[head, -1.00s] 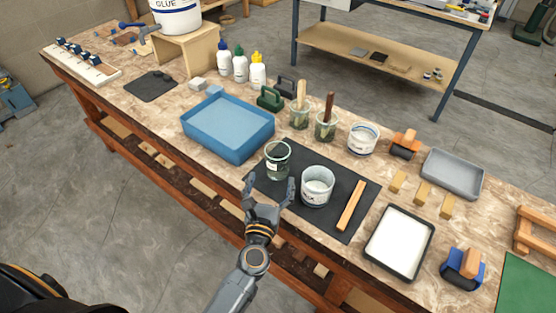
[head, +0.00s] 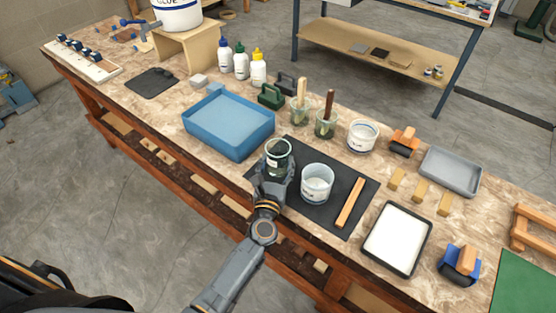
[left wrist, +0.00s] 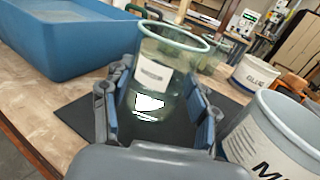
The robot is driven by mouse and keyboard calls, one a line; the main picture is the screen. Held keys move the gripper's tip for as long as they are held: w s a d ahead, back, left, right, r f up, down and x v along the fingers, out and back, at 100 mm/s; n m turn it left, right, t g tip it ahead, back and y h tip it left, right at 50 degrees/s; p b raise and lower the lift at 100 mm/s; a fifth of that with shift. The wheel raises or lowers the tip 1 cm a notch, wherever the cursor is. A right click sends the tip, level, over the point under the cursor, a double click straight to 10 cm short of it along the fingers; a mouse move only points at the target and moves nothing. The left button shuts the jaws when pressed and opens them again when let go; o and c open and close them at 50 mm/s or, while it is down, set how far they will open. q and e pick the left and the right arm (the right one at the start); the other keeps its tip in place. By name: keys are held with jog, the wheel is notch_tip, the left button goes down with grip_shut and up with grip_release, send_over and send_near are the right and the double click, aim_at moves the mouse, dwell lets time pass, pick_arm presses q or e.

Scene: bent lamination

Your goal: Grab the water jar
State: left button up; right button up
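The water jar (head: 278,152) is a clear glass jar with a pale label, upright on the black mat (head: 330,218). It fills the middle of the left wrist view (left wrist: 165,75). My left gripper (head: 275,180) is at the jar's near side, with one finger on each side of it. In the left wrist view the fingers (left wrist: 160,112) are spread wide around the jar's body. A narrow gap seems to show at the left finger; contact on the right is hard to tell. The jar's lower part is hidden by the gripper in the head view. My right gripper is out of view.
A white tub (head: 317,182) stands close to the right of the jar. A wooden stick (head: 350,203) lies on the mat. A blue tray (head: 230,122) is behind left. Two jars with brushes (head: 299,112) and another white tub (head: 362,135) stand behind.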

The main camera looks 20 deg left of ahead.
pick_arm(q)
jog(key=c, duration=0.5)
jog(key=shift+r, duration=0.15)
